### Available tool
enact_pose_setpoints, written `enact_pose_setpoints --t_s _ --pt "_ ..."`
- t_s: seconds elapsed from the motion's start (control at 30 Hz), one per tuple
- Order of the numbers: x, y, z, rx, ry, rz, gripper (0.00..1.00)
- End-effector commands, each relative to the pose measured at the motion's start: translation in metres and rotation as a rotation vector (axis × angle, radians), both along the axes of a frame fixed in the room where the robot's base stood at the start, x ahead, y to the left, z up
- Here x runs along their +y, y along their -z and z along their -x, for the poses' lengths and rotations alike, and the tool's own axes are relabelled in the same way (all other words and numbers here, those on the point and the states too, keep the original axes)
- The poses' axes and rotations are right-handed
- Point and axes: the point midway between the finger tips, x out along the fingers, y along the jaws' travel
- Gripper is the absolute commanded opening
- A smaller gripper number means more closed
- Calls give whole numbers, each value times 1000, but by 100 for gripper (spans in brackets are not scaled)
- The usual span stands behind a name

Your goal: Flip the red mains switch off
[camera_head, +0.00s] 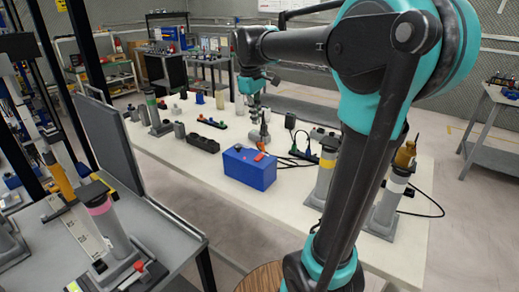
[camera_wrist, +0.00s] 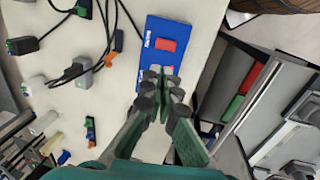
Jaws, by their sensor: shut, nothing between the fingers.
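A blue box (camera_head: 249,172) stands on the pale table in the head view. The red mains switch (camera_head: 260,157) sits on its top face. In the wrist view the blue box (camera_wrist: 186,35) shows from above, with the red switch (camera_wrist: 166,45) as a small block beside white lettering. My gripper (camera_head: 264,146) is right above the box in the head view. In the wrist view my gripper's fingertips (camera_wrist: 164,88) are together and empty, below the switch in the picture and over the box. I cannot tell whether they touch the box. The fingers hide part of it.
Black cables and plugs (camera_wrist: 84,72) lie nearby on the table. A yellow-banded grey post (camera_head: 324,172) stands to the right. Bare table top (camera_head: 190,165) shows in front of the strip.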

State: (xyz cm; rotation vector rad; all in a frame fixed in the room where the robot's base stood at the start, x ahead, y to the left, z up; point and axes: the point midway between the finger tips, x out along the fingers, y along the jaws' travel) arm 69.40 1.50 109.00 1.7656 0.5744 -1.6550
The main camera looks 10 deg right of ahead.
Motion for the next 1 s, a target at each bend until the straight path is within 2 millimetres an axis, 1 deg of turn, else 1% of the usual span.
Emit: enact_pose_setpoints --t_s 0.17,0.6,0.8,1.0 --pt "-2 22 -2 0 1 0 0" --pt "-12 105 -12 -1 2 -1 0" --pt "-14 128 -14 -1 1 -1 0" --pt "-15 136 -15 -1 1 -1 0"
